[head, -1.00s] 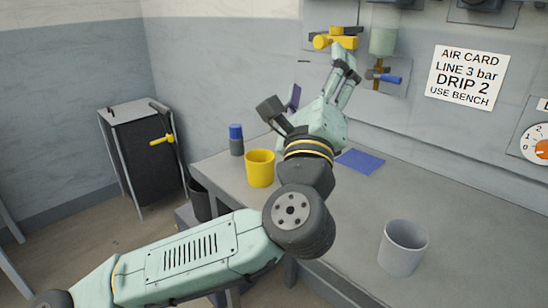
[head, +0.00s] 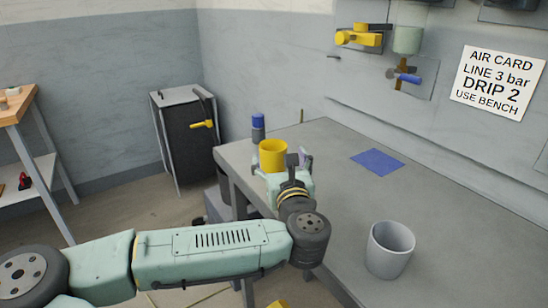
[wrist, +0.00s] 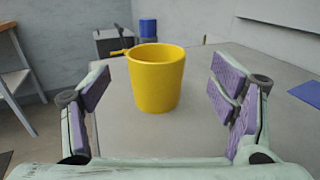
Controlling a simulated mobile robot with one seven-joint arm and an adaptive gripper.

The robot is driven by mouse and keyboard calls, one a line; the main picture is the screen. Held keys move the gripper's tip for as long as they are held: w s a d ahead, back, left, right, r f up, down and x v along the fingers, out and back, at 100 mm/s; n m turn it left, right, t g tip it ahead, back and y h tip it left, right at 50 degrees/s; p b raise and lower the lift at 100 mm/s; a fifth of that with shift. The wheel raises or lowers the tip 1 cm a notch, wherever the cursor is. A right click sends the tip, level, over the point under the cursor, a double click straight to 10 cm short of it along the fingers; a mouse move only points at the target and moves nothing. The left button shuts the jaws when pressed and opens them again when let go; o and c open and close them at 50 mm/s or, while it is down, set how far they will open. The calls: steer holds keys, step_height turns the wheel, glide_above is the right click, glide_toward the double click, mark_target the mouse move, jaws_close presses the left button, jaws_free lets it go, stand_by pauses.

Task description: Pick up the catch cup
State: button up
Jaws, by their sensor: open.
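A yellow cup (head: 273,154) stands upright on the bench near its left end. A grey cup (head: 390,250) stands upright nearer the front; no label shows which one is the catch cup. My gripper (head: 281,165) is low over the bench at the yellow cup, its fingers spread to either side of it in the picture. In the wrist view the yellow cup (wrist: 156,80) sits centred between the two purple-padded fingers, with gaps on both sides. I cannot tell how far it is between them in depth. My gripper partly hides the cup's lower part in the head view.
A blue-capped bottle (head: 258,128) stands just behind the yellow cup. A blue mat (head: 377,161) lies on the grey bench (head: 340,215). A black cabinet (head: 185,140) stands left of the bench.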

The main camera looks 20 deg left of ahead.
mark_target(272, 141)
steer(key=p+x, duration=0.2)
steer(key=x, duration=0.4)
steer(key=shift+s+a+r, duration=0.15)
steer(key=shift+a, duration=0.05)
steer(key=shift+w+a, duration=0.15)
steer(key=shift+w, duration=0.2)
steer(key=c, duration=1.3)
